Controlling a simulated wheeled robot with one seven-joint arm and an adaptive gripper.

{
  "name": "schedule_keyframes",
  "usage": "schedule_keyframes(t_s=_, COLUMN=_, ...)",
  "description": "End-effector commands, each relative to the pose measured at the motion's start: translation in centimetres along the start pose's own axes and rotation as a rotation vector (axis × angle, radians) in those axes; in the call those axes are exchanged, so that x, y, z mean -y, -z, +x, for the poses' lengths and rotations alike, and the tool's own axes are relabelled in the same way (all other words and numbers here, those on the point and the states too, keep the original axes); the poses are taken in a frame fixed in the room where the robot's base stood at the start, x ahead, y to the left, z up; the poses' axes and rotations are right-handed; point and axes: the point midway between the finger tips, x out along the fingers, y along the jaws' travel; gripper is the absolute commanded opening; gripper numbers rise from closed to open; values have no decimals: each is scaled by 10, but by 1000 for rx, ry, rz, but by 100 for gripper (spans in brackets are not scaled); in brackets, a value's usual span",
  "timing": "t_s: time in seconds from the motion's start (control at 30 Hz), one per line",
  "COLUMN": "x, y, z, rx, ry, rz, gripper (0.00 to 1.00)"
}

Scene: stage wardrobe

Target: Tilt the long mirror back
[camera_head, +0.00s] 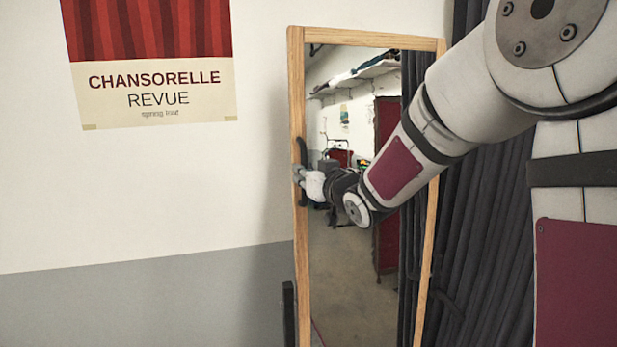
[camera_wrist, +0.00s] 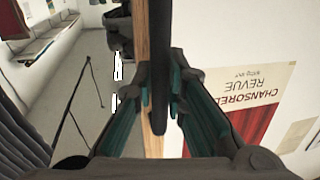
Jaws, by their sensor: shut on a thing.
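The long mirror (camera_head: 355,250) stands in a pale wooden frame (camera_head: 295,100) at the middle of the head view. A dark handle (camera_head: 302,165) is fixed on the left side of the frame. My gripper (camera_head: 303,174) is at this handle. In the wrist view the handle (camera_wrist: 159,85) runs upright between the two teal-padded fingers of my gripper (camera_wrist: 160,98), and they are shut on it. The wooden frame (camera_wrist: 152,145) shows behind the handle. My forearm hides part of the glass and of the frame's right side.
Dark curtains (camera_head: 490,210) hang close on the mirror's right. A white and grey wall (camera_head: 150,200) with a red revue poster (camera_head: 155,95) is on the left. A dark post (camera_head: 289,312) stands by the mirror's lower left. The glass reflects a shelf and a dark red cabinet.

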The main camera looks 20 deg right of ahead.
Motion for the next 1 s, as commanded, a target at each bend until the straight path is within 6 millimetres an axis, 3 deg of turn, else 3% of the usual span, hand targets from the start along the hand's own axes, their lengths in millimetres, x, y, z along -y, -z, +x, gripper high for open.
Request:
schedule_keyframes(t_s=0.3, x=-7, y=4, z=45, rx=119, ry=3, rz=25, gripper=0)
schedule_keyframes(t_s=0.77, x=-11, y=5, z=57, rx=141, ry=-2, rz=31, gripper=0)
schedule_keyframes(t_s=0.8, x=-11, y=5, z=57, rx=141, ry=-2, rz=31, gripper=17)
schedule_keyframes(t_s=0.87, x=-11, y=5, z=57, rx=141, ry=-2, rz=31, gripper=30)
schedule_keyframes(t_s=1.0, x=-11, y=4, z=56, rx=142, ry=-3, rz=30, gripper=33)
